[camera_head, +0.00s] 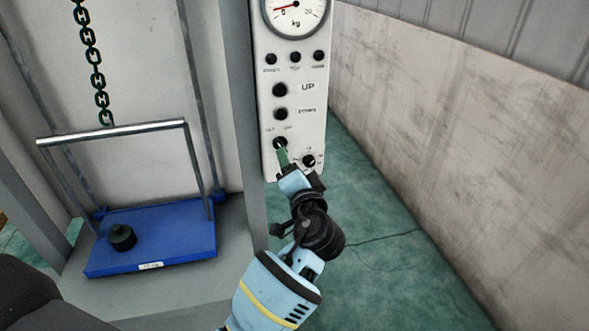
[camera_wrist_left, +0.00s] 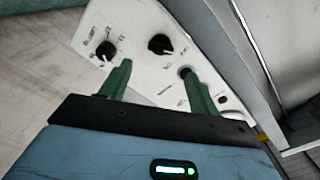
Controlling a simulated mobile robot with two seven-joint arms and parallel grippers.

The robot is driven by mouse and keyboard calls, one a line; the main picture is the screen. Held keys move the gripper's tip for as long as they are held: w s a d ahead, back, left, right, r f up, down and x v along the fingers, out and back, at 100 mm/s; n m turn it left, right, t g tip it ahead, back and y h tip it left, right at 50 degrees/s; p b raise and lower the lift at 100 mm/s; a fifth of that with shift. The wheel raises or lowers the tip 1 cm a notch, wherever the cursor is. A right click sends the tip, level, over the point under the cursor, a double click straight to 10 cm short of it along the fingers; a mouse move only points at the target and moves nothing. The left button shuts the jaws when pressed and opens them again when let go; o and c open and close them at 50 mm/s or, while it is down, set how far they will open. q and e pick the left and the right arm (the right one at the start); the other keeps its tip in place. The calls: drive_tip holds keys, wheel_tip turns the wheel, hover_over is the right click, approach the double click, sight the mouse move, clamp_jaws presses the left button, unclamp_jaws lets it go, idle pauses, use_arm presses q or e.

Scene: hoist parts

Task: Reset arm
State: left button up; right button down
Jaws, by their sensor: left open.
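My left gripper (camera_head: 283,158) reaches up from the bottom of the head view to the lower part of a white control panel (camera_head: 310,132). Its green fingers are close to a black switch knob (camera_head: 280,143). In the left wrist view the fingers of my left gripper (camera_wrist_left: 156,76) are spread apart with nothing held between them. The panel (camera_wrist_left: 128,22) lies just beyond them, with black knobs (camera_wrist_left: 160,44) on it. Whether a finger touches a knob I cannot tell. My right gripper is not in view.
A blue platform (camera_head: 180,236) with a black weight (camera_head: 121,237) stands at left, below a chain (camera_head: 95,75). A grey post (camera_head: 246,130) stands left of the panel. A pale wall (camera_head: 450,150) runs along the right. Green floor (camera_head: 375,235) is clear between.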

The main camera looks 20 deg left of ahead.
use_arm(q)
drive_tip(key=shift+a, duration=0.15)
drive_tip(key=shift+f, duration=0.1)
drive_tip(key=s+f+g+h, duration=0.1)
drive_tip(key=s+f+h, duration=0.3)
drive_tip(key=f, duration=0.5)
drive_tip(key=s+f+m+g+h, duration=0.1)
drive_tip(key=s+f, duration=0.4)
drive_tip(key=f, duration=0.3)
drive_tip(key=s+f+g+h, duration=0.1)
drive_tip(key=s+f+h, duration=0.3)
drive_tip(key=f, duration=0.5)
drive_tip(key=s+f+n+g+h, duration=0.1)
drive_tip(key=s+f, duration=0.3)
drive_tip(key=s, duration=0.8)
drive_tip(key=s+a+f+n+g+h, duration=0.1)
drive_tip(key=s+f, duration=0.4)
drive_tip(key=s, duration=0.8)
drive_tip(key=shift+s+f+n+g+h, duration=0.2)
drive_tip(key=shift+n+g+h, duration=0.3)
drive_tip(key=shift+n, duration=0.6)
